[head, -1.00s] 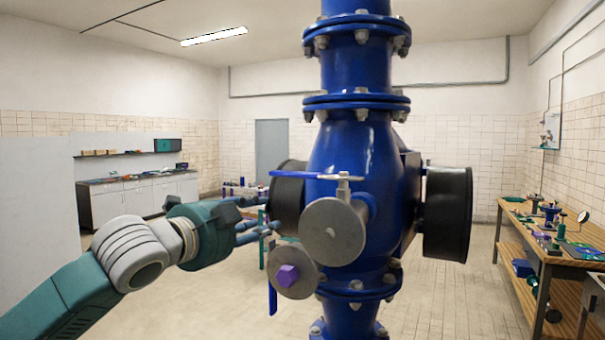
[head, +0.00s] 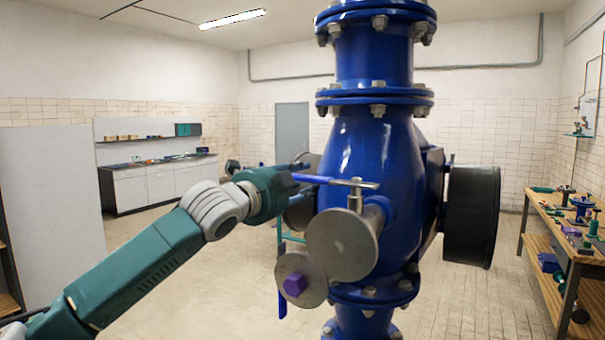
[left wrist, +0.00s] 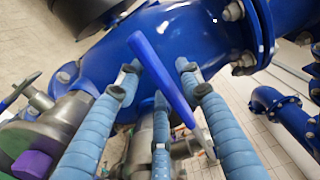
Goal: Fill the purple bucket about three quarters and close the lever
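A blue lever handle (head: 318,180) sticks out to the left from a metal valve stem on the big blue pipe (head: 372,160). My left gripper (head: 298,177) is at the handle's outer end. In the left wrist view, the blue lever (left wrist: 160,78) lies between the spread blue fingers of my left gripper (left wrist: 157,82). They look open around it, and I cannot tell whether any finger touches it. The purple bucket is not visible in either view. My right gripper is not in view.
Two grey round flanges (head: 343,245) stand out below the lever, the lower one with a purple hex plug (head: 295,285). A black drum-like end (head: 470,215) juts out right. A workbench (head: 568,245) stands at right. The floor at left is open.

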